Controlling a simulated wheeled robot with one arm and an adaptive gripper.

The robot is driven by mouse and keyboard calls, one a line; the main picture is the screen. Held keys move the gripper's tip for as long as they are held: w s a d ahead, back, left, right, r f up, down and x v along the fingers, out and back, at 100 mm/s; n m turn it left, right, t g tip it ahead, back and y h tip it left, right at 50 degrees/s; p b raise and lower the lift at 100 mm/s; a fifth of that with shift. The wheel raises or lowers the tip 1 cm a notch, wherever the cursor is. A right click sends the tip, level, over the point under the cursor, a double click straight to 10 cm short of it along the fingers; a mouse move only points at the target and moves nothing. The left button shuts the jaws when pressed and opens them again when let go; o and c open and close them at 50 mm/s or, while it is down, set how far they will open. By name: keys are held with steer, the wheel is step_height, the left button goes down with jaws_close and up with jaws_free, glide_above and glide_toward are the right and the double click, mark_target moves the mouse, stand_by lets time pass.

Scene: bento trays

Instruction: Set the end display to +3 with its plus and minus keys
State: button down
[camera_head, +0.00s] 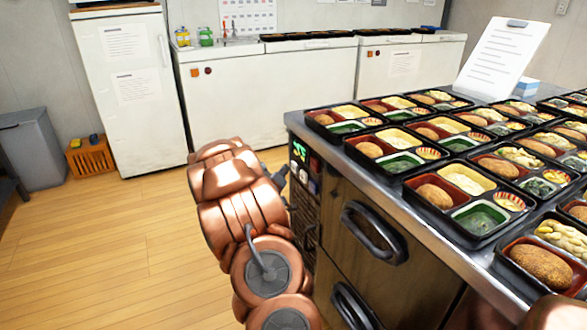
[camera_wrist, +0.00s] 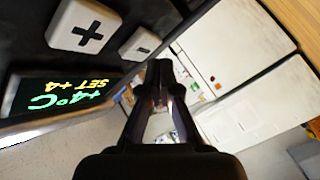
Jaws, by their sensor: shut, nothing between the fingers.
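The end display (camera_wrist: 62,94) shows green "+4°C" and yellow "SET +4" in the wrist view, where it appears turned. In the head view the display (camera_head: 299,151) glows green on the end of the steel counter. The plus key (camera_wrist: 88,27) is a pale square button with a dark plus. The minus key (camera_wrist: 142,43) is a smaller-looking pale button beside it. My gripper (camera_wrist: 160,70) is shut and empty, its tips just beside the minus key in the wrist view; I cannot tell whether they touch. In the head view, my gripper (camera_head: 282,172) is at the counter's end panel, partly hidden by my arm.
The counter (camera_head: 335,150) carries many bento trays (camera_head: 462,197) and a clipboard (camera_head: 503,58). Black handles (camera_head: 374,232) stick out from its drawers. White chest freezers (camera_head: 272,95) stand at the back.

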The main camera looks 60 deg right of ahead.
steer(key=shift+s+d+p, duration=0.45)
steer(key=shift+d+p, duration=0.05)
steer(key=shift+d, duration=0.2)
stand_by(1.0)
steer(key=shift+w+a, duration=0.1)
steer(key=shift+w+a+p, duration=0.4)
steer(key=shift+a+p, duration=0.05)
steer(key=shift+a, duration=0.2)
steer(key=shift+w+a+p, duration=0.55)
steer(key=shift+w+a, duration=0.15)
steer(key=shift+a, duration=0.35)
steer(key=shift+w+a+p, duration=0.55)
steer(key=shift+w+a, duration=0.15)
steer(key=shift+a, duration=0.35)
stand_by(0.5)
